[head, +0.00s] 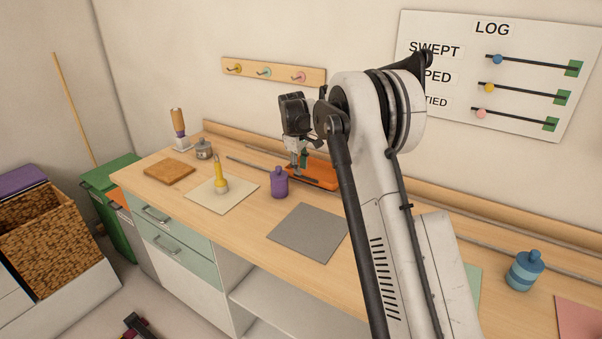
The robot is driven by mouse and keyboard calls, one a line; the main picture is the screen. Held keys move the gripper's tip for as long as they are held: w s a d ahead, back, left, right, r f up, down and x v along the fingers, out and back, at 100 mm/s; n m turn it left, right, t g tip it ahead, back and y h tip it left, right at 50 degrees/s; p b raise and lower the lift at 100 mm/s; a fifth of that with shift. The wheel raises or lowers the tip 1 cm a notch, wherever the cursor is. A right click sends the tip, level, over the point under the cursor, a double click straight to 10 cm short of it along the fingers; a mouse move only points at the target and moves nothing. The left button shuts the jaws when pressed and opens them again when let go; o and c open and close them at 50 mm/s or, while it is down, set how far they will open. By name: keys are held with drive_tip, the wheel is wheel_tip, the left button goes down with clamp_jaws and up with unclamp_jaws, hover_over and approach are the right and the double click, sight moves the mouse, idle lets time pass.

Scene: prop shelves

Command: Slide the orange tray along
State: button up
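The orange tray (322,174) lies on the wooden counter toward the back, near the wall. Its right end is hidden behind my arm. My gripper (297,174) points down at the tray's left part, with its fingertips at or just above the tray. I cannot tell whether they touch it, or whether the fingers are open or shut, as they are small and dark here. A thin rail (250,162) runs along the counter from the tray's left side.
A purple bottle (279,183) stands just in front of the tray. A yellow item (221,178) stands on a cream mat (238,199) to the left. A grey mat (300,232) is bare. A blue jar (525,272) stands far right. The wall bounds the back.

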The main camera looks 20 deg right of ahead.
wheel_tip(320, 180, up, 9)
drive_tip(key=s+a, duration=0.1)
drive_tip(key=shift+a, duration=0.15)
drive_tip(key=shift+c, duration=0.5)
